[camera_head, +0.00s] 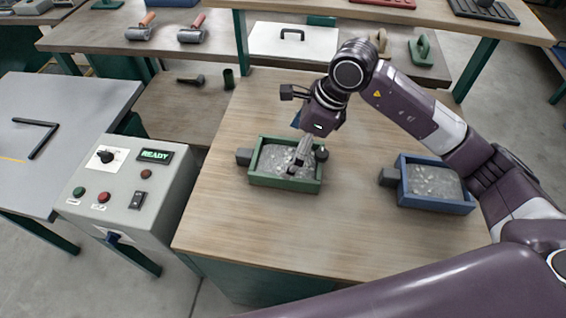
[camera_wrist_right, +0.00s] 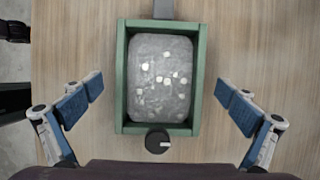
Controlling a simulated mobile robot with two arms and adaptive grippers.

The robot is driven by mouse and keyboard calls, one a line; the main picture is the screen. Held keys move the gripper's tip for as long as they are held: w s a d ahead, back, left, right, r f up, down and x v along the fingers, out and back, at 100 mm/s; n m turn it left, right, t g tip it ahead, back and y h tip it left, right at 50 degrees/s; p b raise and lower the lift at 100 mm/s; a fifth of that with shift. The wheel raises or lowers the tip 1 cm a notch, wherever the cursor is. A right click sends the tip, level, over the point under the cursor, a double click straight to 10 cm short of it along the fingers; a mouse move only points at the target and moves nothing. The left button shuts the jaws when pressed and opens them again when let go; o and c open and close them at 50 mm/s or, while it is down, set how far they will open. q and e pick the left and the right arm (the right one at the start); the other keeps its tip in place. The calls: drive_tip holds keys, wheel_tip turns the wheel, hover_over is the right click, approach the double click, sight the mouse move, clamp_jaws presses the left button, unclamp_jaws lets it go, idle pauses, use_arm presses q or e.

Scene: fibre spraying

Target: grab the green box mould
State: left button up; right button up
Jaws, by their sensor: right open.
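The green box mould (camera_head: 286,184) stands on the wooden table, left of its middle, with a grey, speckled filling inside. It also shows in the right wrist view (camera_wrist_right: 122,80), centred between the fingers, with a dark round knob (camera_wrist_right: 158,142) on its near side and a grey block on its far side. My right gripper (camera_head: 300,160) is above the mould and hides part of its inside. In the right wrist view the blue-padded fingers (camera_wrist_right: 160,100) are spread wide, one on each side of the mould and apart from it. My left gripper is not in view.
A blue box mould (camera_head: 436,207) with similar filling stands to the right on the same table (camera_head: 340,240). A control box (camera_head: 135,190) reading READY stands at the left. A raised shelf (camera_head: 470,25) crosses the back. The table front between the moulds is clear.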

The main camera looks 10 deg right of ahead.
sight(279, 165)
drive_tip(key=p+x, duration=0.2)
drive_tip(key=x, duration=0.2)
drive_tip(key=shift+f, duration=0.3)
drive_tip(key=shift+a+f, duration=0.15)
drive_tip(key=shift+f, duration=0.2)
drive_tip(key=shift+c, duration=0.4)
drive_tip(key=c, duration=1.5)
drive_tip(key=shift+w+r, duration=0.15)
drive_tip(key=shift+w, duration=0.05)
drive_tip(key=shift+c, duration=0.9)
drive_tip(key=shift+r, duration=0.15)
drive_tip(key=shift+c, duration=0.2)
